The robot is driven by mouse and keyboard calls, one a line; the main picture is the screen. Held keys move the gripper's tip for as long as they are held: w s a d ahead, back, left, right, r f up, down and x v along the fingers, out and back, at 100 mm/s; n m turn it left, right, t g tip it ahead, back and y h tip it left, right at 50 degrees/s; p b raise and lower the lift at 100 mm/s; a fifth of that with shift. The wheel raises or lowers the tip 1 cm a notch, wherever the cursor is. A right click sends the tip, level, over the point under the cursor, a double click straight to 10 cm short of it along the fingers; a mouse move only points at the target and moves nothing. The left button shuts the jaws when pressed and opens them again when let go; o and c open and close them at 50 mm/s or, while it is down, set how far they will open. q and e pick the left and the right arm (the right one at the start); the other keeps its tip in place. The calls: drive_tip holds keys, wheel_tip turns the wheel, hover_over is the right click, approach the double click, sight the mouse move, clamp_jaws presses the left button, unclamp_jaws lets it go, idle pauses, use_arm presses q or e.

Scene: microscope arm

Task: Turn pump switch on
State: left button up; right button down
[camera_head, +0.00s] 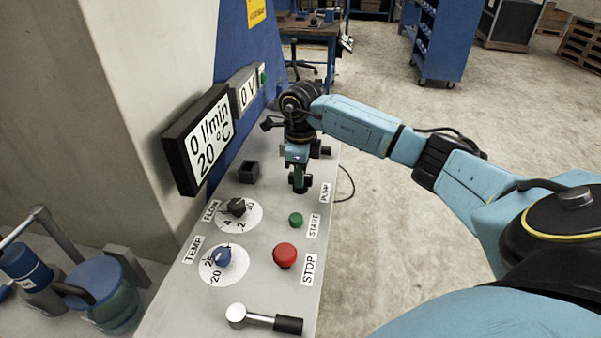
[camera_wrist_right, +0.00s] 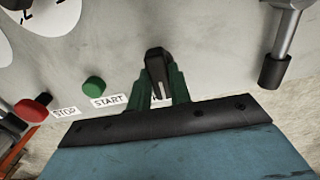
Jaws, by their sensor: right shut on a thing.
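The pump switch is a dark upright knob (camera_wrist_right: 155,65) on the grey control panel (camera_head: 262,215). My right gripper (camera_head: 299,187) reaches down onto the panel beside the PUMP label (camera_head: 326,192). In the right wrist view, its green fingers (camera_wrist_right: 160,85) are closed around the dark knob, one on each side. In the head view the gripper hides the switch. The PUMP label is mostly covered in the wrist view. My left gripper is not in view.
Near the gripper are a green START button (camera_head: 296,220), red STOP button (camera_head: 285,256), black FLOW knob (camera_head: 236,207) and blue TEMP knob (camera_head: 219,257). A lever (camera_head: 265,319) lies at the near end. A display (camera_head: 204,140) reads 0 l/min and 20 °C.

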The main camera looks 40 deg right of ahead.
drive_tip(key=m+p, duration=0.2)
drive_tip(key=m, duration=0.2)
drive_tip(key=shift+r, duration=0.1)
drive_tip(key=m+p, duration=0.2)
drive_tip(key=m, duration=0.3)
drive_tip(key=m+p, duration=0.2)
drive_tip(key=m, duration=0.2)
drive_tip(key=shift+m, duration=0.4)
drive_tip(key=shift+m+p, duration=1.05)
drive_tip(key=shift+m, duration=0.85)
drive_tip(key=c, duration=1.3)
unclamp_jaws()
